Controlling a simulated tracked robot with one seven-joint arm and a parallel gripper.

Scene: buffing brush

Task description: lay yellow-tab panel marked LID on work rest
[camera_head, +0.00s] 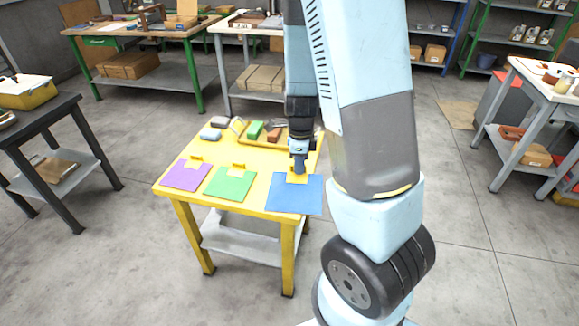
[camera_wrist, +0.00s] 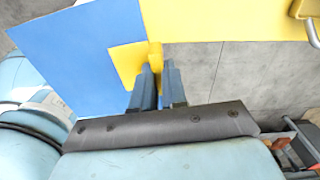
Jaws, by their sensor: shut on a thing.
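A blue panel (camera_head: 294,194) with a yellow tab (camera_head: 297,178) is at the right front of the yellow table (camera_head: 241,157), reaching past its edge. My gripper (camera_head: 298,168) points down at the tab. In the wrist view my gripper (camera_wrist: 157,80) is shut on the upright yellow tab (camera_wrist: 155,56) of the blue panel (camera_wrist: 82,50). Whether the panel touches the table is unclear. A purple panel (camera_head: 186,176) and a green panel (camera_head: 229,184), each with a small yellow tab, lie to the left. No LID marking is readable, and I cannot identify the work rest.
A dark table (camera_head: 62,112) stands at left, a grey bench (camera_head: 535,80) at right. Open floor lies in front.

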